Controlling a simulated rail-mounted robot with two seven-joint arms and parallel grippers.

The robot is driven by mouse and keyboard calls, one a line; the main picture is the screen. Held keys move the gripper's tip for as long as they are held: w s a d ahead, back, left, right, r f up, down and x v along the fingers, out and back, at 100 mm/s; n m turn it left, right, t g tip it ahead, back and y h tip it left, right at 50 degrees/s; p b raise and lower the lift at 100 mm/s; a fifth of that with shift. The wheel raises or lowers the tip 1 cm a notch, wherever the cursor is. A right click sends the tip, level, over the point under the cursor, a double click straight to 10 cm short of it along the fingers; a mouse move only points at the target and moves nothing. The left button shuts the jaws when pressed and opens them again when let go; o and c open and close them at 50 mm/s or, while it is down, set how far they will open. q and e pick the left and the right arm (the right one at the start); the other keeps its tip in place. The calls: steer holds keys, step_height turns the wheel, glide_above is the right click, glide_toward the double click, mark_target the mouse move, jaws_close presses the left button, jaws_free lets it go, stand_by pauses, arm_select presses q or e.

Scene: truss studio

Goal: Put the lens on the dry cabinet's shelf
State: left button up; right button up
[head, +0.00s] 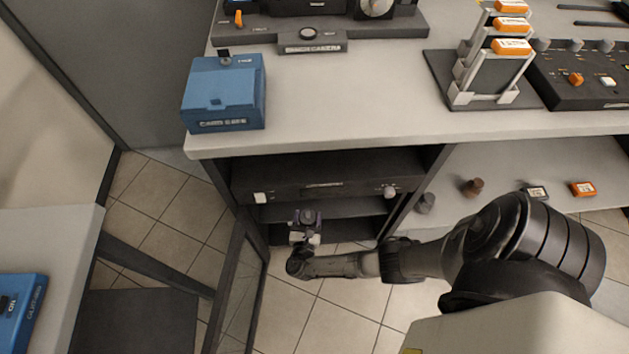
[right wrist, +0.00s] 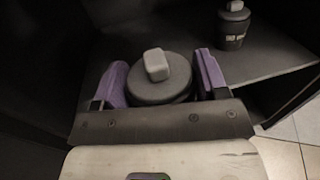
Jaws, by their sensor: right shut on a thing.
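The dry cabinet (head: 325,178) is the dark box under the counter, with its framed door (head: 240,285) swung open to the left. Inside it is a dark shelf (head: 350,207). My right gripper (head: 306,217) is at the cabinet's open front, reaching in over the shelf. In the right wrist view its purple fingers (right wrist: 161,85) are shut on a dark round lens (right wrist: 160,77) with a grey block on top. Whether the lens's base touches the shelf is hidden. My left gripper is not in view.
A second dark lens-like thing (right wrist: 234,25) stands on the surface farther back in the right wrist view. A blue box (head: 225,95), a battery rack (head: 490,65) and a control panel (head: 585,75) are on the counter. A brown piece (head: 472,187) and an orange battery (head: 582,189) lie on the lower right surface.

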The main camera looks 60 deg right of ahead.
steer(key=shift+f+b+x, duration=0.55)
steer(key=shift+b+x, duration=0.95)
steer(key=shift+x, duration=1.3)
steer(key=shift+f+b+x, duration=0.55)
steer(key=shift+b+x, duration=0.95)
steer(key=shift+x, duration=1.35)
steer(key=shift+f+b+x, duration=0.55)
steer(key=shift+b+x, duration=0.95)
steer(key=shift+x, duration=1.3)
steer(key=shift+f, duration=0.2)
steer(key=o, duration=1.3)
